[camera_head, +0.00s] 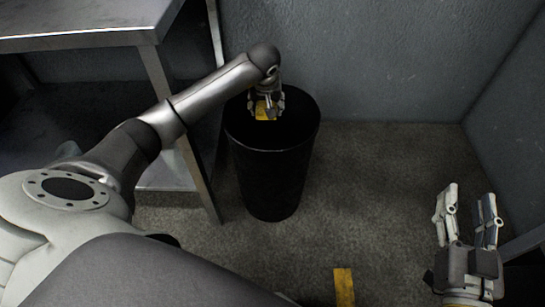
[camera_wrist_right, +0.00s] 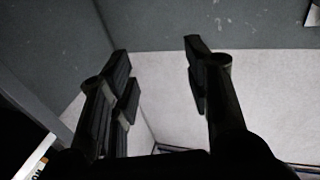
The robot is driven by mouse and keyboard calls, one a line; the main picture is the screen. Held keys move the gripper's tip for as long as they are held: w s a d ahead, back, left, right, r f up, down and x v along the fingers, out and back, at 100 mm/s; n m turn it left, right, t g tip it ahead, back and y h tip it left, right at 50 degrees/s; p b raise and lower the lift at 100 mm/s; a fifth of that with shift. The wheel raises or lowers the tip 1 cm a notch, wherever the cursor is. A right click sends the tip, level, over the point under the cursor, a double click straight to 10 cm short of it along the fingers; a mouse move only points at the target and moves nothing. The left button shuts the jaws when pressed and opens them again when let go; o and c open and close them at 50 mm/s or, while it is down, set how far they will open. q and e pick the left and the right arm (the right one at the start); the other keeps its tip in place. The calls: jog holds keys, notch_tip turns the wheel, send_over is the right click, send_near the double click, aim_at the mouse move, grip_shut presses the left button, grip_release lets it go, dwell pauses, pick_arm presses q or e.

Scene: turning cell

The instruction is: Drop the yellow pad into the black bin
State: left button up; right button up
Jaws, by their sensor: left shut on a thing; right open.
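The yellow pad (camera_head: 263,111) is between the fingers of my left gripper (camera_head: 267,108), which is shut on it. The fingers partly cover the pad. In the head view they are over the opening of the black bin (camera_head: 268,178), which stands upright on the floor. I cannot tell whether the pad is above the rim or a little below it. The bin's inside is dark. My right gripper (camera_head: 467,208) is open and empty at the lower right, well away from the bin. Its two fingers also show in the right wrist view (camera_wrist_right: 165,85).
A metal table (camera_head: 80,28) with a lower shelf stands left of the bin, its leg close beside it. Grey walls (camera_head: 370,60) stand behind and at the right. A yellow floor strip (camera_head: 344,287) lies at the bottom. The floor right of the bin is clear.

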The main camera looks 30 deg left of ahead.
pick_arm(q)
jog(key=shift+f, duration=0.35)
pick_arm(e)
jog(key=shift+s+a+r+t, duration=0.15)
jog(key=shift+r+t, duration=0.65)
jog(key=shift+r, duration=0.6)
pick_arm(q)
jog(key=o, duration=1)
jog(key=v, duration=1.2)
